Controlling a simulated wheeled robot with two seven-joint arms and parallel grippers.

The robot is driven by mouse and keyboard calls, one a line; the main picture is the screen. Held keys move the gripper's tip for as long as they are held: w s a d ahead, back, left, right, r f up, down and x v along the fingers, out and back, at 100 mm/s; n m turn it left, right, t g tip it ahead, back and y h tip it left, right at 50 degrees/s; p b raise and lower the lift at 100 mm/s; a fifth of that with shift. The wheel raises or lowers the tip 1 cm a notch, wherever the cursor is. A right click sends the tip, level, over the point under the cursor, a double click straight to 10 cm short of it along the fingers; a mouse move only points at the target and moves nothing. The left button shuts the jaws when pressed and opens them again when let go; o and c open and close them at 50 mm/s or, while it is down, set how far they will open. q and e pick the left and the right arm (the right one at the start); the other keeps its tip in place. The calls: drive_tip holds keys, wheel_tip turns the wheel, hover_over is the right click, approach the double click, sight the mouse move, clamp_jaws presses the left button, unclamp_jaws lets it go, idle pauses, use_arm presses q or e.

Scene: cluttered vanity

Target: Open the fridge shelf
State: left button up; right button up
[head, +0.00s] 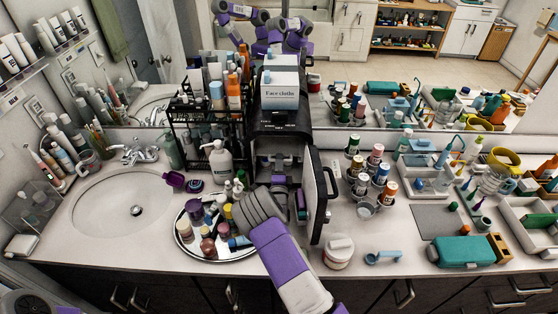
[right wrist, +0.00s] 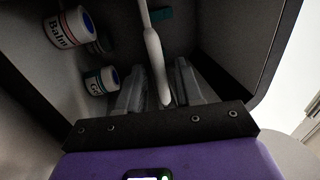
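The small black fridge (head: 254,150) stands at the middle of the counter in the head view. Its door (head: 316,200) is swung open to the right. My right gripper (head: 284,172) reaches into the fridge opening, and my wrist hides much of the lower inside. In the right wrist view, my right gripper (right wrist: 160,82) has its fingers apart. A pale rod-like bar (right wrist: 153,50) lies between them, with a gap on its right side; contact on the left is unclear. Whether this bar belongs to the shelf is unclear. My left gripper is not in view.
Inside the fridge are a balm jar (right wrist: 70,27) and a smaller jar (right wrist: 101,81). A face cloths box (head: 280,92) sits on top. A round tray (head: 210,254) of cosmetics is left of my arm; a white jar (head: 338,251) is right of it.

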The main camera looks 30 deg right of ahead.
drive_tip(key=shift+x, duration=0.75)
drive_tip(key=shift+c, duration=0.3)
clamp_jaws()
